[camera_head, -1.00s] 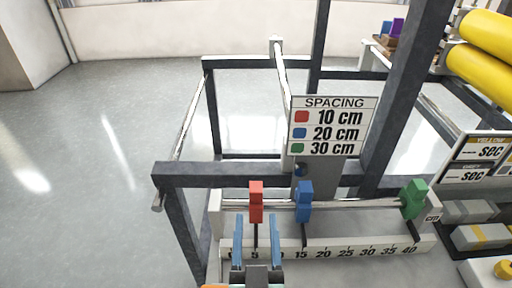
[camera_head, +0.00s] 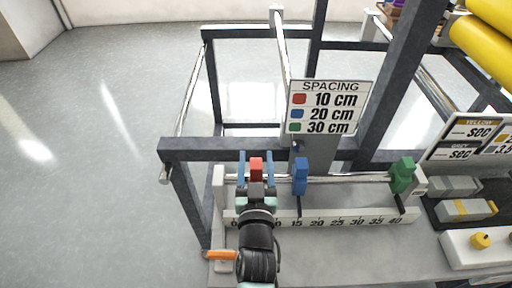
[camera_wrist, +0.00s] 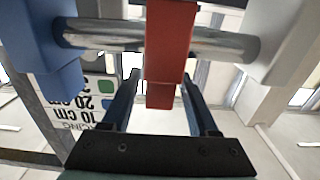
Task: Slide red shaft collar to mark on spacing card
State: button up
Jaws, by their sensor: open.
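The red shaft collar (camera_head: 256,169) sits on a horizontal metal shaft (camera_head: 345,179) near its left end, above the scale. In the wrist view the red collar (camera_wrist: 169,45) hangs on the shaft. My gripper (camera_head: 256,168) is open, with one blue finger on each side of the collar; in the wrist view the fingertips (camera_wrist: 160,75) show gaps to it. The blue collar (camera_head: 300,176) sits right of it, near 15. The green collar (camera_head: 402,175) is at the right end. The spacing card (camera_head: 326,106) reads red 10 cm, blue 20 cm, green 30 cm.
The scale (camera_head: 345,219) runs below the shaft; my arm hides its marks around 5. A dark frame post (camera_head: 405,75) stands behind the card. Yellow rolls (camera_head: 485,45) and a tray of grey blocks (camera_head: 460,196) are at the right. An orange-handled item (camera_head: 221,255) lies front left.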

jog(key=shift+w+p, duration=0.9)
jog(key=shift+p, duration=0.05)
grip_shut()
dwell(1.0)
